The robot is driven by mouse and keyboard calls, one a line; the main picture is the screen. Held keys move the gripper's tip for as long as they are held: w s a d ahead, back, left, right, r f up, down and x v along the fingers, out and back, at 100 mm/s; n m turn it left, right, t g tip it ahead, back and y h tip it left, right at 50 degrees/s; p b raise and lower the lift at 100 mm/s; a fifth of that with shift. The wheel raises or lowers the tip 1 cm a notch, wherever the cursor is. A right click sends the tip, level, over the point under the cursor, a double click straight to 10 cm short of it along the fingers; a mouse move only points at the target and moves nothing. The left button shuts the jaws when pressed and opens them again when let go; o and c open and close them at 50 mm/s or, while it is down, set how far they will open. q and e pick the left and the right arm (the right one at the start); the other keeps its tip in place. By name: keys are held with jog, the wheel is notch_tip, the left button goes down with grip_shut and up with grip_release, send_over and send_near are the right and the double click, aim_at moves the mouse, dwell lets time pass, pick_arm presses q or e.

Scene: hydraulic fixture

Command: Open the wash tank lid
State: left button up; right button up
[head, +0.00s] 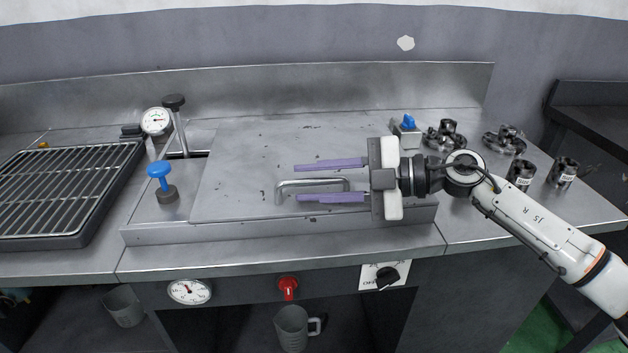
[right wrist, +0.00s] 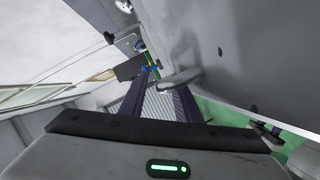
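The wash tank lid (head: 245,150) is a flat grey metal plate lying shut on the tank in the head view. Its bent-bar handle (head: 312,184) is near the lid's front edge. My right gripper (head: 295,182) comes in from the right, open, with purple fingers spread apart. In the head view the handle shows between the two fingers, and the lower finger overlaps its front part. I cannot tell whether they touch. The right wrist view shows the handle (right wrist: 182,78) close by the fingertips. My left gripper is not in view.
A wire rack tray (head: 62,180) is at left. A blue knob (head: 160,170) and a gauge (head: 157,121) stand left of the lid. Several dark metal parts (head: 505,138) lie at right. A red knob (head: 288,288) and a black switch (head: 387,277) are on the front panel.

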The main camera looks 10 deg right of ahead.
grip_shut()
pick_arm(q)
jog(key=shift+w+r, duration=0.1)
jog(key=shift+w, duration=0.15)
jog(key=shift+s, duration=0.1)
pick_arm(e)
jog(key=shift+r, duration=0.1)
